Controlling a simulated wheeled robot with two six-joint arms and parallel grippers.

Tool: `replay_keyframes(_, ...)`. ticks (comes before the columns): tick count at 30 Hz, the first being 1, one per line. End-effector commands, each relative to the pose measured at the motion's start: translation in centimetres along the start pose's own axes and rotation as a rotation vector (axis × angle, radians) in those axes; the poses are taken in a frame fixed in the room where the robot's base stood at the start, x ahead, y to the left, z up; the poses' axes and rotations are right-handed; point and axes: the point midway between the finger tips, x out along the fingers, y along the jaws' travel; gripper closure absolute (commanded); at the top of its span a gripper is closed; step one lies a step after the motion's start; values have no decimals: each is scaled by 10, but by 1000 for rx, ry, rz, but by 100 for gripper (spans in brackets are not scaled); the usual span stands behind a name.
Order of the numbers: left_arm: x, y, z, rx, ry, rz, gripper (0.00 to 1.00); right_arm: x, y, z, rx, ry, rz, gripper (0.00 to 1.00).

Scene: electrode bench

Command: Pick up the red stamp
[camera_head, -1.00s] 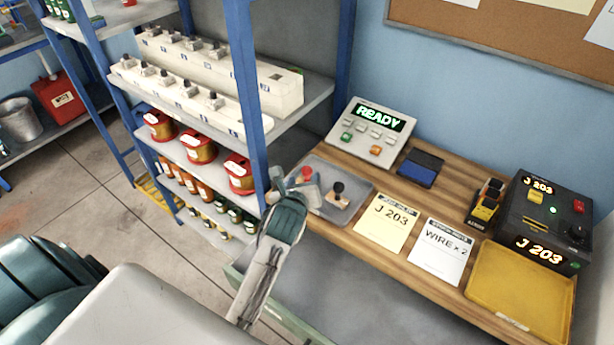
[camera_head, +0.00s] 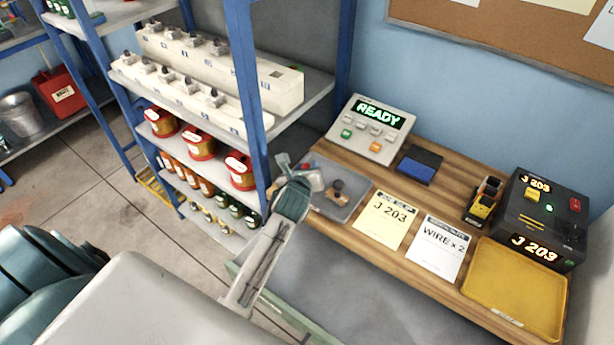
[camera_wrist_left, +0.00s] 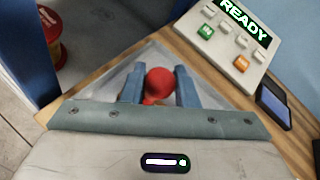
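The red stamp shows as a round red knob (camera_wrist_left: 158,82) between the two fingers of my left gripper (camera_wrist_left: 160,85) in the left wrist view. Its lower part is mostly hidden. In the head view, a bit of the red stamp (camera_head: 306,167) shows beside my left gripper (camera_head: 301,172), over the grey tray (camera_head: 345,213) at the left end of the bench. The fingers look apart, one on each side of the knob; whether they touch it is hard to tell. My right gripper is not in view.
A dark-knobbed stamp (camera_head: 337,186) is in the tray, close to the right of the gripper. A blue shelf post (camera_head: 250,105) stands close on the left. The READY panel (camera_head: 368,130), blue pad (camera_head: 419,166) and paper slips (camera_head: 384,220) lie around the tray.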

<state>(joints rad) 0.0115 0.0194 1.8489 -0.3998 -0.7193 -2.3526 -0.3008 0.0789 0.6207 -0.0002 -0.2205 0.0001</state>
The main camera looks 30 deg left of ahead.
Motion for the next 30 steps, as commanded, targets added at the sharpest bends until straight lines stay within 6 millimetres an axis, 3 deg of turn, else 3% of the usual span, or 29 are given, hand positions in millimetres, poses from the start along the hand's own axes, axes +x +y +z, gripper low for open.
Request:
replay_keyframes(13, -1, -1, 3, 0, 0, 0, 95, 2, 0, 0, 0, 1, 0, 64)
replay_keyframes(20, -9, -9, 25, -2, -5, -2, 95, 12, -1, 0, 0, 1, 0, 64)
replay_keyframes(23, -22, -6, 27, 1, 0, 1, 95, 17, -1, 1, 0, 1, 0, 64)
replay_keyframes(30, -78, 18, 17, 1, 0, 1, 95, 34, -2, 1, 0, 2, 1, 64)
